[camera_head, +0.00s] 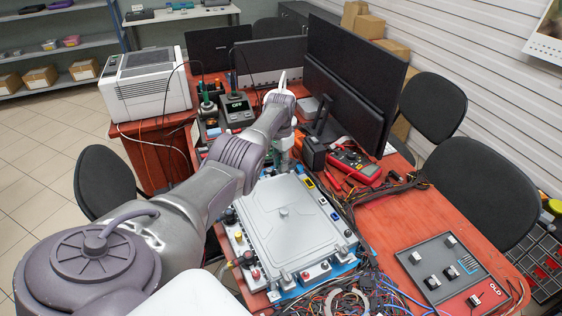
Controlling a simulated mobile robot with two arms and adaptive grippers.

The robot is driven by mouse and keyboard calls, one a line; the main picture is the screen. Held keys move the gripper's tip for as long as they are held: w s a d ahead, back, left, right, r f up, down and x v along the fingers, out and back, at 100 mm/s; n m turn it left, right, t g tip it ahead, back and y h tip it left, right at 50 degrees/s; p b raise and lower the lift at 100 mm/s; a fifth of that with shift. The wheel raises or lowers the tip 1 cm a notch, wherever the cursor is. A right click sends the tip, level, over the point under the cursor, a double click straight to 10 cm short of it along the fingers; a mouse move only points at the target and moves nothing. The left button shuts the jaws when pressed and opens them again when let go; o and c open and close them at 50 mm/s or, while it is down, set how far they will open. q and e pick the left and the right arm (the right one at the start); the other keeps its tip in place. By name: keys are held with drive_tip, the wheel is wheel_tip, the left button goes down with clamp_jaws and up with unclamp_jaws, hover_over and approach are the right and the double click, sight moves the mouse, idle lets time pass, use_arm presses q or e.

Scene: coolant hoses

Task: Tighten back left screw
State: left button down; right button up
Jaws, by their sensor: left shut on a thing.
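A silver metal unit with a ribbed lid (300,232) lies on the red table, with coloured connectors and small fittings around its edges. My left arm reaches in from the left over the unit's left side. My left gripper (284,158) points down by the unit's far edge, beyond the lid. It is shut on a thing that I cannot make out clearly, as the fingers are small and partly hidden. The back left screw is not visible behind my arm and gripper. My right gripper is not in view.
Monitors (340,95) stand close behind the gripper. A red multimeter (354,165) and a soldering station (236,110) are near it. Loose cables (350,300) lie in front, and a grey tray marked OLD (452,268) lies at the right. Black chairs (482,190) flank the table.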

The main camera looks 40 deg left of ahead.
use_arm(q)
drive_tip(key=m, duration=0.3)
drive_tip(key=shift+m, duration=0.3)
drive_tip(key=shift+a+m, duration=0.1)
drive_tip(key=shift+m, duration=1.6)
drive_tip(key=c, duration=1)
unclamp_jaws()
drive_tip(key=shift+c, duration=0.2)
wheel_tip(320, 180, up, 12)
